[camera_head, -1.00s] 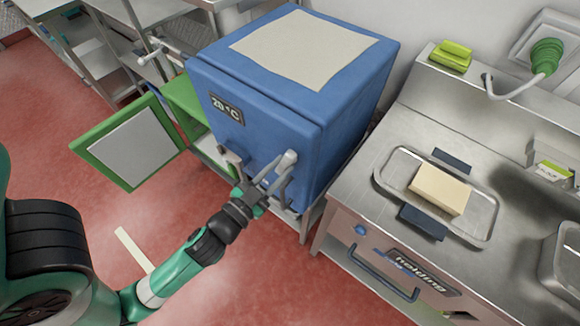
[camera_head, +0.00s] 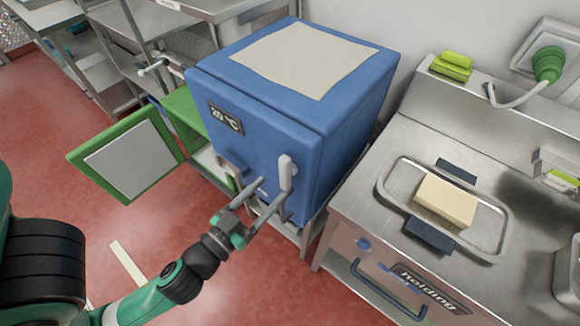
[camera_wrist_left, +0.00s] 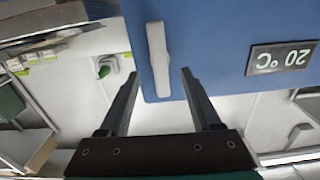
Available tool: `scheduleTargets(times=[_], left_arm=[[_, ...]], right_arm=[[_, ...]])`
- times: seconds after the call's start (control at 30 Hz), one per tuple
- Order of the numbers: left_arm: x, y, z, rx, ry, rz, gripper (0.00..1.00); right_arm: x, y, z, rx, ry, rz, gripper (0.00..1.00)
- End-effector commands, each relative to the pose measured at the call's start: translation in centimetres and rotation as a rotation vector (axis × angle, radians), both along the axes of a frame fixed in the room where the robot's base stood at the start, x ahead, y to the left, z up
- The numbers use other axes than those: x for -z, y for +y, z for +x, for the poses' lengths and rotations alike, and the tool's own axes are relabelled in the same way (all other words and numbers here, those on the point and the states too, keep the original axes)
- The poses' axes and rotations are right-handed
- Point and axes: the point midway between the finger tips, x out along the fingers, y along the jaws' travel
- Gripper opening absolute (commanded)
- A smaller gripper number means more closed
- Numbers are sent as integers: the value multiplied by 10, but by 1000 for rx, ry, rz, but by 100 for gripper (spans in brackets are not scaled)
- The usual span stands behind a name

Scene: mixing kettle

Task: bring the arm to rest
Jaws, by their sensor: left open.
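My left gripper (camera_head: 270,190) is open and empty, in front of the blue cabinet (camera_head: 262,120) marked 20 °C. The cabinet's light grey handle (camera_head: 286,174) is just beyond the fingertips. In the left wrist view the open fingers (camera_wrist_left: 158,74) point at the blue front, and the handle (camera_wrist_left: 159,58) lies between and beyond them in the picture. I cannot tell the exact gap. The blue front looks shut. My right gripper is not in view.
A green cabinet with its door (camera_head: 128,160) swung open stands left of the blue one. At right, a steel counter (camera_head: 375,185) holds a tray (camera_head: 388,185) with a cream block (camera_head: 445,200). Steel shelves stand at the back left. Red floor (camera_head: 240,290) is free in front.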

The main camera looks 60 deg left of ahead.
Motion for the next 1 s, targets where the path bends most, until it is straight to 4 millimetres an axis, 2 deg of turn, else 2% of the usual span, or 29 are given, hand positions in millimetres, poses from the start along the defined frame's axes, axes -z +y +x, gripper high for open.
scheduleTargets(times=[0.2, 0.77, 0.87, 0.97, 1.0], left_arm=[[0, -11, -20, 4, 5, 0, 65], [-1, -10, -21, -1, 0, 0, 65], [-16, -10, -13, -6, -41, -5, 65], [-54, -10, 10, -15, -159, -19, 65], [-76, -10, 21, -18, -225, -28, 65]], right_arm=[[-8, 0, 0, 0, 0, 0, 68], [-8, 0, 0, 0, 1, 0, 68], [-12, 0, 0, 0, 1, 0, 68], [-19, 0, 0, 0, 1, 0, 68], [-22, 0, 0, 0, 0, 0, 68]])
